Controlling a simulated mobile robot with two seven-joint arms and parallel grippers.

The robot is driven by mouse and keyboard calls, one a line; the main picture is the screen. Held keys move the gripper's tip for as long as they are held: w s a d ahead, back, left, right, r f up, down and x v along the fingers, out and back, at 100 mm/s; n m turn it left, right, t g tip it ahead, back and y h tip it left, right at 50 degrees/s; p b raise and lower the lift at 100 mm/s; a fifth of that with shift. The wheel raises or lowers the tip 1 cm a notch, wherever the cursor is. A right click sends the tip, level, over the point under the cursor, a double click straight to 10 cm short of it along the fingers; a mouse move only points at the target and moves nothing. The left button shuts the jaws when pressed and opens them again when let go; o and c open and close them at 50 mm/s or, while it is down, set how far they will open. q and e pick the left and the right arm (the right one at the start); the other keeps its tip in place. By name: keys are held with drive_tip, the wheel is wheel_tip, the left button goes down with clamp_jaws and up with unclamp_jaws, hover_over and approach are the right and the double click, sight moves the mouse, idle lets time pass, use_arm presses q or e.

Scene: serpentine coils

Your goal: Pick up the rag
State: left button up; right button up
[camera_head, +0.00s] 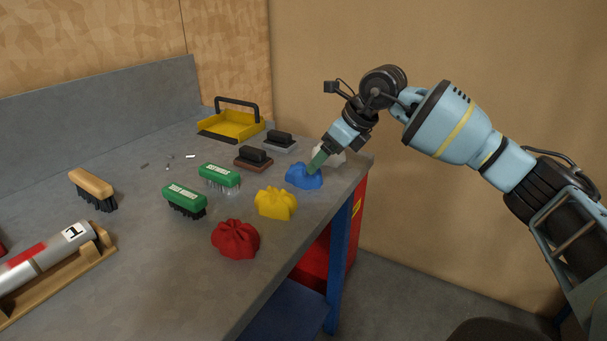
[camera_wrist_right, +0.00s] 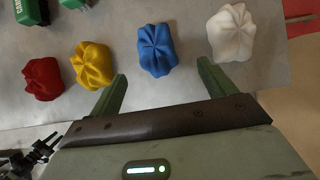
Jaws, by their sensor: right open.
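Crumpled rags lie in a row near the table's right edge. They are a red rag (camera_head: 236,240), a yellow rag (camera_head: 276,203), a blue rag (camera_head: 303,177) and a white rag (camera_head: 333,155). My right gripper (camera_head: 317,162) is at the blue rag in the head view and hides part of the white one. In the right wrist view, the open right gripper (camera_wrist_right: 162,72) has the blue rag (camera_wrist_right: 157,46) just beyond and between its fingertips, with nothing held. The yellow rag (camera_wrist_right: 91,65) is left of the fingers and the white rag (camera_wrist_right: 231,34) right. My left gripper is out of view.
Green brushes (camera_head: 185,200) and dark-handled blocks (camera_head: 253,157) stand left of the rags. A yellow dustpan (camera_head: 230,122) is at the back. A wooden brush (camera_head: 93,188) and a cylinder on a wooden stand (camera_head: 62,276) are at left. The table (camera_head: 140,245) is bare at front centre.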

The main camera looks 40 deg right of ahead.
sight(305, 174)
drive_tip(key=shift+w+a+r+x, duration=0.1)
drive_tip(key=shift+a+x, duration=0.05)
drive_tip(key=shift+x, duration=1.55)
drive_tip(key=shift+w+a+r+x, duration=0.1)
drive_tip(key=shift+x, duration=1.6)
drive_tip(key=c, duration=1.1)
